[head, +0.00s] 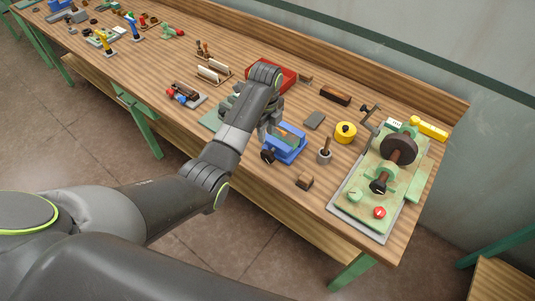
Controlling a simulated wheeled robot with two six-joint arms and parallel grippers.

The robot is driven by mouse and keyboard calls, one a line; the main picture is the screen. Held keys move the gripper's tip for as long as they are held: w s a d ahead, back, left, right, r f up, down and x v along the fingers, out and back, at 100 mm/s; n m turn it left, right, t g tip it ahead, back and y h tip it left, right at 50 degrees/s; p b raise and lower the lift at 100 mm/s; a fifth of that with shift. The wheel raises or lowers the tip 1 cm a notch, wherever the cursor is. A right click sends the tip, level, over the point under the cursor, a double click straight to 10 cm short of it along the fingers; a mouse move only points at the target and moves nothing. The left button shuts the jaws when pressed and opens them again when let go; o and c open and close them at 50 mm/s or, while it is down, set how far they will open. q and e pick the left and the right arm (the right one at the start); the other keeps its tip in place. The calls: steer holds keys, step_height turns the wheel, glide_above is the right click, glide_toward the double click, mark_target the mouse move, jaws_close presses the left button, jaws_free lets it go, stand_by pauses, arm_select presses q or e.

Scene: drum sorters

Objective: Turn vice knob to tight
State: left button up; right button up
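A small blue vice (288,146) sits near the front edge of the workbench, right of my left arm. A dark knob (267,156) shows at its front-left end; I cannot read its setting. My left gripper (272,128) points down just behind and above the vice, at its back-left side. The gripper's fingers are small and partly hidden by my own wrist, so I cannot tell if they touch the vice or how wide they stand. My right gripper is out of view.
A wooden bench (322,206) runs along the wall. Right of the vice are a dark cup with a handle (324,155), a small wooden block (304,181), a yellow roll (345,132) and a green machine on a tray (362,204). A red box (287,75) stands behind my wrist.

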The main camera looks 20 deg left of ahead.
mark_target(266, 151)
arm_select(q)
step_height(266, 151, down, 11)
steer(key=shift+f+p, duration=0.15)
steer(key=shift+p, duration=0.15)
jaws_close()
stand_by(0.3)
